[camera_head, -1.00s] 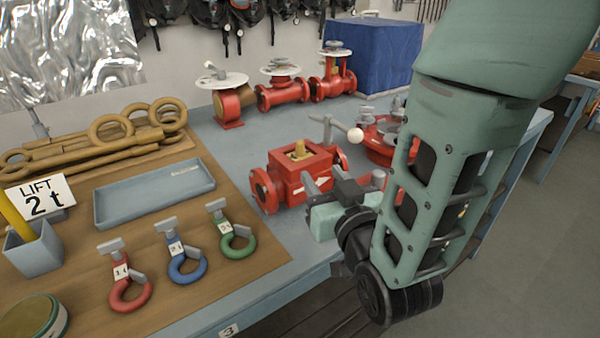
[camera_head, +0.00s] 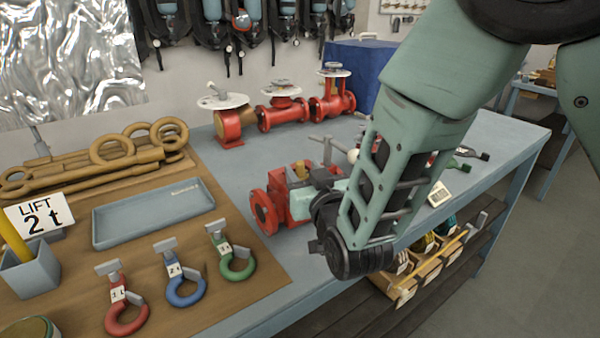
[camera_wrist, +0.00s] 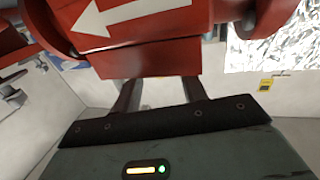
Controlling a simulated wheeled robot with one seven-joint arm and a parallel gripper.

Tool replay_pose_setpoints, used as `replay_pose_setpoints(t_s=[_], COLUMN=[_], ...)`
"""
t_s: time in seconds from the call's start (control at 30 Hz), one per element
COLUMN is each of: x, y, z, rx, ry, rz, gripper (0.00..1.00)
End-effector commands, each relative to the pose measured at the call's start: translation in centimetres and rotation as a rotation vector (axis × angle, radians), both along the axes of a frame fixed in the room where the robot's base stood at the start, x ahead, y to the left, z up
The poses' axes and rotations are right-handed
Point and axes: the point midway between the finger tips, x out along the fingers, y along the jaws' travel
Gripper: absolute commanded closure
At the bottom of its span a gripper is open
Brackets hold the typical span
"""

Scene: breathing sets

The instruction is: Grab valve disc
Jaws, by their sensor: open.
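A red flanged valve body (camera_head: 272,202) stands on the blue-grey bench, partly hidden behind my wrist. A small brass-coloured piece (camera_head: 300,169) shows at its open top; I cannot tell whether this is the valve disc. My gripper (camera_head: 308,183) is at the right side of the valve body. In the wrist view, the two fingers of my gripper (camera_wrist: 163,94) are apart with nothing seen between them. The red body (camera_wrist: 150,35), with a white arrow, fills the top of that view, just beyond the fingers. Contact cannot be told.
Several red valves with round handwheels (camera_head: 283,112) stand at the back. A blue tray (camera_head: 153,213), coloured shackles (camera_head: 185,287) and a pen holder (camera_head: 33,272) lie to the left. A grey T-handled part (camera_head: 327,150) rises close behind my gripper. Small bins (camera_head: 420,270) sit below the bench.

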Motion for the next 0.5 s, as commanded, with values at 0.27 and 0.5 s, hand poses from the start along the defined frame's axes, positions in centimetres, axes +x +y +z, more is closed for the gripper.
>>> replay_pose_setpoints(t_s=[0.27, 0.5], x=[0.72, 0.69], y=[0.27, 0.27], z=[-0.07, -0.06], rx=[0.0, 0.0], ry=[0.001, 0.001], rz=[0.001, 0.001], gripper=[0.58, 1.0])
